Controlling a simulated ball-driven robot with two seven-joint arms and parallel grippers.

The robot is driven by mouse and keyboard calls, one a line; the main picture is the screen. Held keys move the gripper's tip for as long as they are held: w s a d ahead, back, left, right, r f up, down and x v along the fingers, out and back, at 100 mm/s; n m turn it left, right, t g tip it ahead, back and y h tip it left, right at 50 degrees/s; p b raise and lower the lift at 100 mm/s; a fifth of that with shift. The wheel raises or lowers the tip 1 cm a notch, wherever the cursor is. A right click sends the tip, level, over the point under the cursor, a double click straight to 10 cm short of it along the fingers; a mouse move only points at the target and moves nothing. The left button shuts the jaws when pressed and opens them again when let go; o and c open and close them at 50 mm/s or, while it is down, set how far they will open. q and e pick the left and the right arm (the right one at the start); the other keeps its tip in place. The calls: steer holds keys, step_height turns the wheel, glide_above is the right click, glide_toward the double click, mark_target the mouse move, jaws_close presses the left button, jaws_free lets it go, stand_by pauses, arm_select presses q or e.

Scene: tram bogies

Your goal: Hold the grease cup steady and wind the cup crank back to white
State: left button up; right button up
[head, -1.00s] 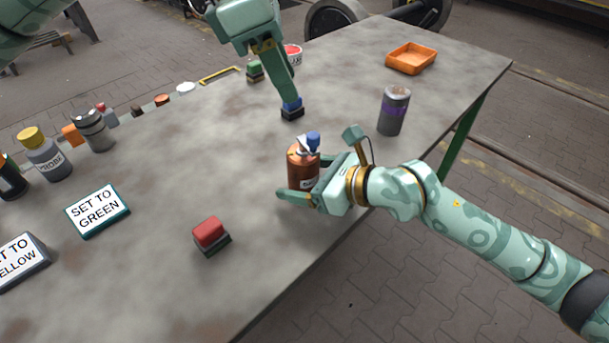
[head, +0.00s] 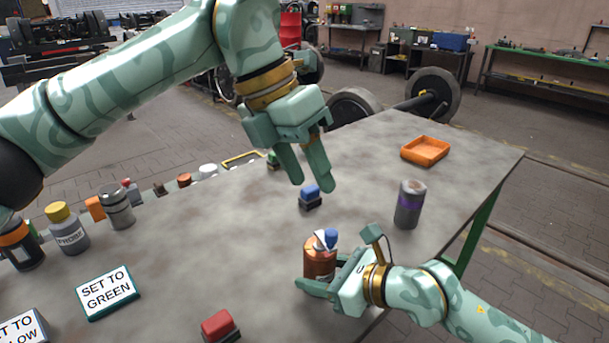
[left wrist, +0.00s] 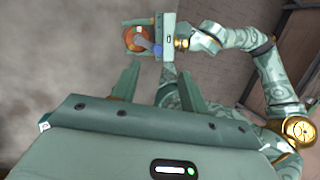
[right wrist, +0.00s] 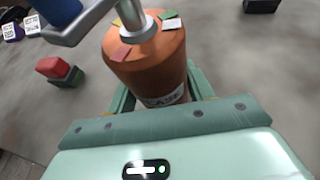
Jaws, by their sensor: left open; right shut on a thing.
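The grease cup (head: 319,262) is a copper-brown canister standing near the table's front edge. My right gripper (head: 325,278) is shut around its body. The cup crank (right wrist: 75,28) is a grey arm with a blue knob, also visible in the left wrist view (left wrist: 148,46). In the right wrist view, green, white, yellow and red patches ring the hub on the cup's top (right wrist: 150,50). I cannot tell which patch the crank marks. My left gripper (head: 314,188) is open and empty above the table, behind the cup and apart from it.
A red button block (head: 218,326) and a blue one (head: 310,195) sit near the cup. A purple-banded canister (head: 410,204) and orange tray (head: 425,150) stand right. A "SET TO GREEN" sign (head: 108,291) stands left. Several containers line the far left edge.

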mark_target(331, 230)
arm_select(q)
steer(key=d+f+n, duration=0.1)
steer(key=f+n, duration=0.2)
steer(key=n, duration=0.5)
steer(key=d+f+n, duration=0.1)
steer(key=f+n, duration=0.3)
steer(key=n, duration=0.4)
steer(key=d+f+n, duration=0.1)
steer(key=f+n, duration=0.2)
steer(key=n, duration=0.5)
steer(key=shift+d+f+n+g, duration=0.3)
steer(key=shift+d+g, duration=0.1)
jaws_close()
